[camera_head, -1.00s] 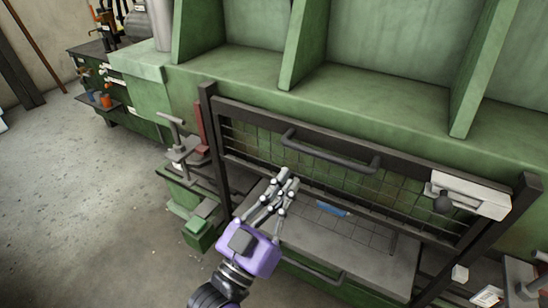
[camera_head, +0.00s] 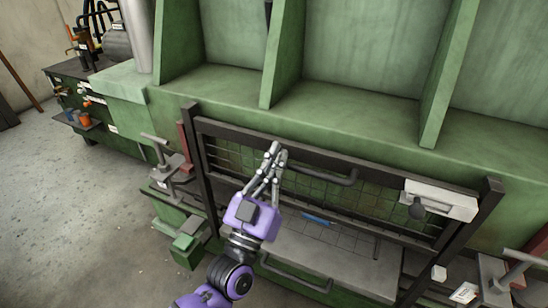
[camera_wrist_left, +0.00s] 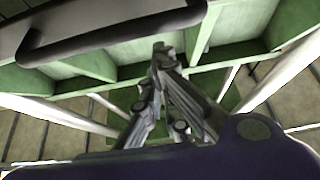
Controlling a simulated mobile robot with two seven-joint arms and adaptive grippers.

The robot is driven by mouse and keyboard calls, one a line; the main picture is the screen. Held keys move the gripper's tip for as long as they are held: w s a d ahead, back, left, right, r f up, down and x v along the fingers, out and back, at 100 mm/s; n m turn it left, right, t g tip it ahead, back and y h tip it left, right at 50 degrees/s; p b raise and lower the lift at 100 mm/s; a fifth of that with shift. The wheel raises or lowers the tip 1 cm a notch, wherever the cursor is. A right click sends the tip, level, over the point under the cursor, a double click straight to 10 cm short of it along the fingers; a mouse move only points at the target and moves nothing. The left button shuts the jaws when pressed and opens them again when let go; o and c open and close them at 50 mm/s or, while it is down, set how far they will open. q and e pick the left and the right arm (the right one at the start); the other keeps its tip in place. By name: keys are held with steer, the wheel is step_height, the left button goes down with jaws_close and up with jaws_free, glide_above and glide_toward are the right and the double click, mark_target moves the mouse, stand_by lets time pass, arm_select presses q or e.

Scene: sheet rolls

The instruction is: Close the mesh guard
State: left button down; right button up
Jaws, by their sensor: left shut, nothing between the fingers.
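The mesh guard (camera_head: 378,200) is a dark framed wire-mesh panel across the front of the green machine. A dark bar handle (camera_head: 335,179) runs along its upper part. An open gap with a grey bed shows below the mesh. My left gripper (camera_head: 274,150) is shut and empty, its fingertips in front of the left end of the handle and hiding it. I cannot tell whether they touch it. In the left wrist view the shut fingers (camera_wrist_left: 163,58) point away, and the handle (camera_wrist_left: 110,36) crosses the upper left. My right gripper is not in view.
A white box with a dark knob (camera_head: 440,202) sits at the guard's right end. A grey clamp (camera_head: 168,163) stands left of the frame. A second handle (camera_head: 295,277) is below the bed. A workbench (camera_head: 85,90) stands far left; the floor at left is clear.

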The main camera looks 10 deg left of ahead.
arm_select(q)
steer(key=shift+f, duration=0.35)
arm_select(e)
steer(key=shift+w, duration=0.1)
